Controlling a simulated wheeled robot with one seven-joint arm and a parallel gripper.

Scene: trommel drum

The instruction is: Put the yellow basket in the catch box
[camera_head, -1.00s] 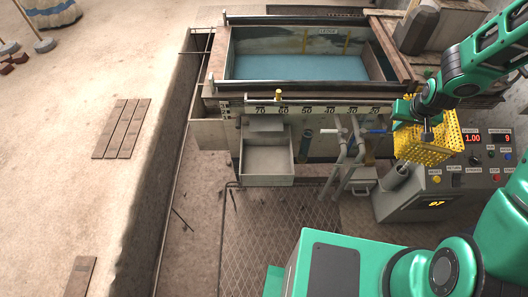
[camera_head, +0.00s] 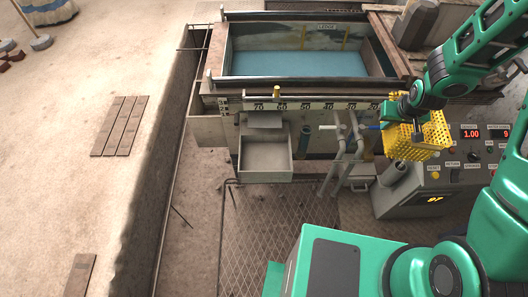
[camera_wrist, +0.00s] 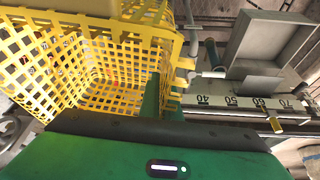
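The yellow basket (camera_head: 418,140), a mesh basket with square openings, hangs in the air from my gripper (camera_head: 405,106) at the right. In the wrist view the basket (camera_wrist: 95,70) fills the left half and looks empty where its inside shows. My gripper (camera_wrist: 160,95) is shut on the basket's near wall; one finger shows at that wall. The grey open metal box under the tank's front, which I take as the catch box (camera_head: 265,168), stands left of the basket and well apart from it. That box (camera_wrist: 270,45) is at the upper right in the wrist view and looks empty.
A tank of blue water (camera_head: 298,65) stands behind, with a numbered scale (camera_head: 315,106) along its front. Grey pipes (camera_head: 347,150) and a blue-handled valve stand between basket and box. Grating floor (camera_head: 250,220) lies clear in front.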

